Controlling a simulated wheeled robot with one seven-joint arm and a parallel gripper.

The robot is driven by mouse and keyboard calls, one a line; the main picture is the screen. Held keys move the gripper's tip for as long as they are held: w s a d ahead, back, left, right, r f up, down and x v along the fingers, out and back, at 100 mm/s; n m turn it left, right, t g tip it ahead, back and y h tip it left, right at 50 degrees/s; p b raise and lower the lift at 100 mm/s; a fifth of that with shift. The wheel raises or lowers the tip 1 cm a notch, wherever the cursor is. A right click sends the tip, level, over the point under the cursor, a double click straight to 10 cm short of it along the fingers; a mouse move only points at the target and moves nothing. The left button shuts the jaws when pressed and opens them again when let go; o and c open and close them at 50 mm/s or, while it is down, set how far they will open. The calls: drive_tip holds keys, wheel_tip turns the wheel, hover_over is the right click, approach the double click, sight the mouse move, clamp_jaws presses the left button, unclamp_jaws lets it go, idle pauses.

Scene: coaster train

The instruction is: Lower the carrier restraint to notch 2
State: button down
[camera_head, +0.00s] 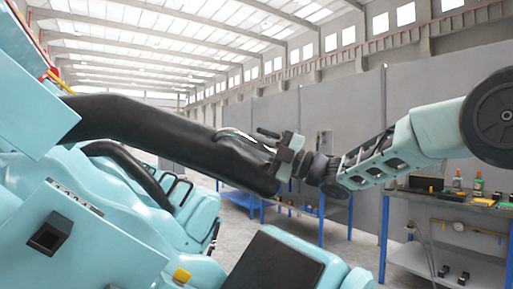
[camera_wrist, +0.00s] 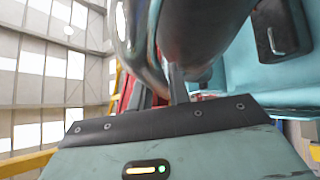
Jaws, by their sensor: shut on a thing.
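The carrier restraint (camera_head: 150,122) is a thick black padded arm. In the head view it slopes gently down from the teal carrier at the left toward the right, its end raised over the seats. A thin metal handle (camera_head: 238,134) runs along its top near that end. My gripper (camera_head: 268,148) meets this end from the right and is shut on the handle. In the wrist view the shiny curved handle (camera_wrist: 142,45) and the dark restraint pad (camera_wrist: 195,35) rise just beyond my gripper. The exact finger contact is mostly hidden. No notch marks are readable.
Teal seats (camera_head: 195,215) stand below and beyond the restraint. A teal panel with a dark face (camera_head: 275,265) is at the bottom. A blue-legged workbench (camera_head: 450,203) with bottles and small items is at the right. Grey floor shows between.

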drive_tip(key=shift+a+f+m+t+b, duration=0.15)
drive_tip(key=shift+f+m+t+b, duration=0.3)
drive_tip(key=shift+f+b, duration=0.8)
drive_tip(key=shift+f, duration=0.25)
drive_tip(key=c, duration=1.3)
unclamp_jaws()
drive_tip(key=shift+s+r, duration=0.1)
drive_tip(key=b+v, duration=0.3)
drive_tip(key=v, duration=1.4)
drive_tip(key=shift+f, duration=0.3)
